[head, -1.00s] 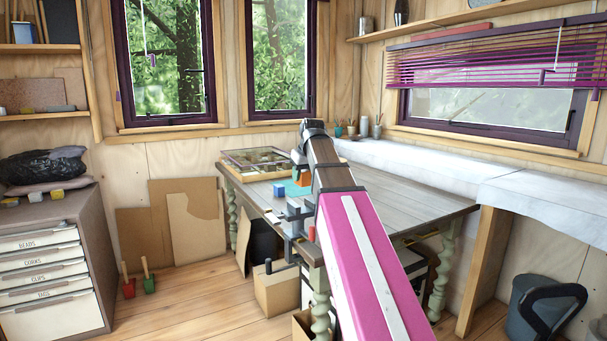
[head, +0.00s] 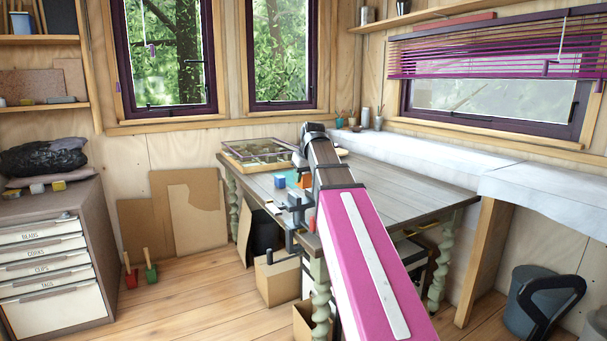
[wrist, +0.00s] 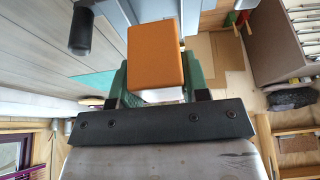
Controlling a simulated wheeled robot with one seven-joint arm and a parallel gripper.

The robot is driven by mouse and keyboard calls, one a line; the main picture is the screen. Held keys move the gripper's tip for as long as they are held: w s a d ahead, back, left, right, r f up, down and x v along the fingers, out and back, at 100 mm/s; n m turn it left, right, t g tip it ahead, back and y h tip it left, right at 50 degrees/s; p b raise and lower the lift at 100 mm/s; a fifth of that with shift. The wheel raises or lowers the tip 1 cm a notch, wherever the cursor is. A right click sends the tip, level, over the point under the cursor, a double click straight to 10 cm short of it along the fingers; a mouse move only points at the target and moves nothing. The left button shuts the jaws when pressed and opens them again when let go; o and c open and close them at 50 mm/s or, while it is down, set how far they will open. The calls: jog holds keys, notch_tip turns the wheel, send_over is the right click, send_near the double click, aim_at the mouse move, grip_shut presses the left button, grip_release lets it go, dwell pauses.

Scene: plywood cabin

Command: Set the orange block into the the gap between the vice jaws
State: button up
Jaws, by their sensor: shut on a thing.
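The orange block (wrist: 155,52) is held at the tips of my gripper (wrist: 155,85) in the wrist view, with the dark green fingers on either side of it. The blue-grey vice (wrist: 192,22) lies beyond the block, with a black handle end (wrist: 82,30) to the left. The block covers part of the vice, so I cannot tell whether it is between the jaws. In the head view the vice (head: 297,207) is at the table's near left edge. A bit of the orange block (head: 305,181) shows beside my arm, which hides the gripper.
A blue block (head: 279,182) and a teal mat (head: 291,177) are on the table (head: 420,190) near the vice. A glass-topped case (head: 258,152) stands at the back left. Cardboard boxes (head: 278,284) stand below the vice. The table's right part is clear.

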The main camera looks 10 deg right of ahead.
aim_at(303, 184)
jog(key=shift+f, duration=1.55)
jog(key=o, duration=1)
jog(key=v, duration=1)
jog(key=shift+s+r, duration=0.1)
jog(key=shift+r, duration=0.3)
